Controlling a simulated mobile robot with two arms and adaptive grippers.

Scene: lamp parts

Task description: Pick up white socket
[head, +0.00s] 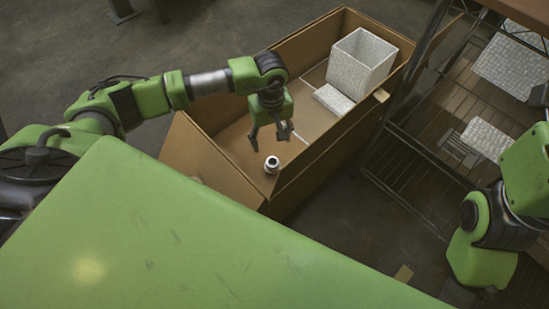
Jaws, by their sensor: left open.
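The white socket (271,165) is a small round piece with a dark opening on top. It stands on the floor of a brown cardboard box, near the box's front corner. My left gripper (270,139) points down inside the box area, above and just behind the socket in the head view. Its fingers are apart and nothing is between them. The gripper and the socket appear separate, though the exact height gap is hard to judge. My right arm shows at the right edge, but its gripper is out of the picture.
The open cardboard box (205,160) has raised walls around the socket. A white textured cube-shaped shade (362,64) and a flat white piece (333,99) lie at its far end. A metal rack (425,150) with white textured pieces stands to the right. My green body fills the foreground.

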